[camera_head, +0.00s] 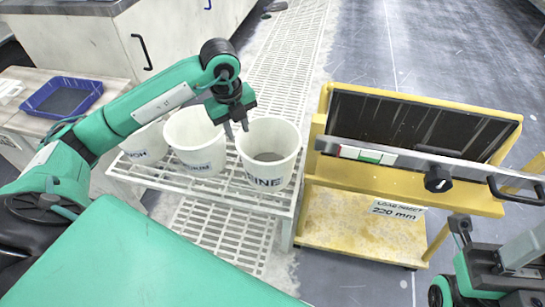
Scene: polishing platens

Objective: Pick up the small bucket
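Three white buckets stand in a row on a white slatted rack (283,212). The right bucket (268,165), lettered "FINE", has grey material inside. The middle bucket (197,150) and the left bucket (146,147) have partly readable lettering; my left arm partly covers the left one. My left gripper (237,129) points down at the left rim of the "FINE" bucket, with its two fingers apart, one on each side of the rim. I cannot tell whether they touch it. Part of my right gripper (461,228) shows at the lower right, away from the buckets; its fingers are unclear.
A yellow stand (365,230) with a dark tilted panel, a metal bar and a black knob (438,179) is close on the right. A blue tray (61,97) lies on a bench at left. Cabinets stand behind. Floor is open at the upper right.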

